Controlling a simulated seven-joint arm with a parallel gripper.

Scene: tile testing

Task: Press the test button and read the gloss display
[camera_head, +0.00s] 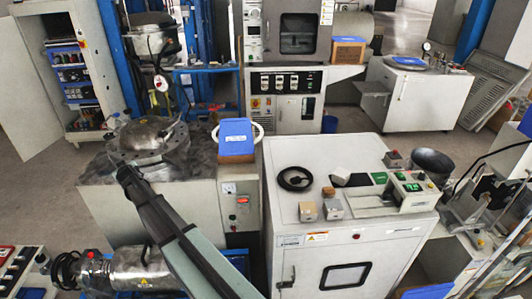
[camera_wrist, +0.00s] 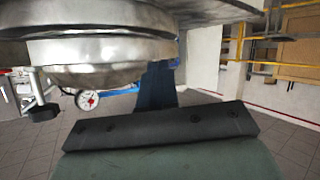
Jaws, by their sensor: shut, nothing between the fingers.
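My gripper (camera_head: 125,174) is shut and empty at the end of my dark arm, beside the round metal vessel (camera_head: 147,140) at left. The wrist view shows a dark bar of my gripper (camera_wrist: 160,130) close under a metal vessel (camera_wrist: 100,45). On the white cabinet (camera_head: 345,235) at right stands a pale instrument (camera_head: 407,190) with green panels and small coloured buttons, well away from my gripper. Which one is the test button, and any gloss reading, I cannot tell at this size.
A black ring-shaped item (camera_head: 296,179) and several small blocks lie on the white cabinet. A blue-topped box (camera_head: 236,138) stands between vessel and cabinet. A black bowl (camera_head: 432,163) is at the cabinet's right. A pressure gauge (camera_wrist: 88,99) hangs by the vessel in the wrist view.

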